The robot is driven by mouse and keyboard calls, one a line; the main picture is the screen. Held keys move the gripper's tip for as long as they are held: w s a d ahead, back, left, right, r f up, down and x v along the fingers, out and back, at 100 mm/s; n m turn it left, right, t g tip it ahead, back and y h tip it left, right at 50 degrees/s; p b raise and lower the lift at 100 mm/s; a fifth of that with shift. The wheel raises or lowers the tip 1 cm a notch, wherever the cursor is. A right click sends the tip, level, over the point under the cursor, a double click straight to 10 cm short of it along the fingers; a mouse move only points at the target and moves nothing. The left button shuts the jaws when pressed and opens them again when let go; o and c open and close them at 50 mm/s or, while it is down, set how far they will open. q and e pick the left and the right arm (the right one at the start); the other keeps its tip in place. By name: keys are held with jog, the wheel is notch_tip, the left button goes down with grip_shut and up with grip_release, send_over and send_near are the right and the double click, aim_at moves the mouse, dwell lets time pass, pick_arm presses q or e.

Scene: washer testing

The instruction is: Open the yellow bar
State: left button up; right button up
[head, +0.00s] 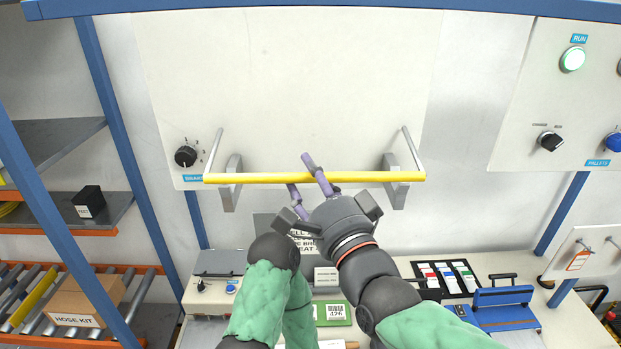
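The yellow bar (252,179) runs level across the lower part of the large white panel, held at its ends by grey brackets (229,184) and thin arms. My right gripper (303,172) is at the middle of the bar, with its purple-tipped fingers spread apart. One finger crosses in front of the bar and its tip shows above it. The other finger's tip is at the bar's lower edge; whether it passes behind is hard to see. My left arm comes up from below, beside the right one. Its gripper is largely hidden there and its fingers cannot be made out.
A black knob (185,156) is on the panel left of the bar. Below lies a bench with a blue case (502,304), a tray of coloured cards (446,277) and a green label (333,313). Blue posts (564,213) flank the panel. A roller rack with a cardboard box (84,299) stands left.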

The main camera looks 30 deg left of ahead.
grip_shut()
jog(key=shift+s+d+r+m+g+h+p, duration=0.1)
jog(key=shift+r+m+g+h+p, duration=0.2)
jog(key=shift+r, duration=0.35)
jog(key=shift+s+r+m+h+p, duration=0.1)
jog(key=shift+r+h+p, duration=0.3)
jog(key=shift+r, duration=0.25)
jog(key=w+a+r+p, duration=0.2)
jog(key=w+r, duration=0.1)
jog(key=r, duration=0.8)
jog(key=shift+w, duration=0.25)
jog(key=shift+o, duration=0.6)
grip_release()
jog(key=shift+s+d+f, duration=0.1)
jog(key=shift+s+f, duration=0.05)
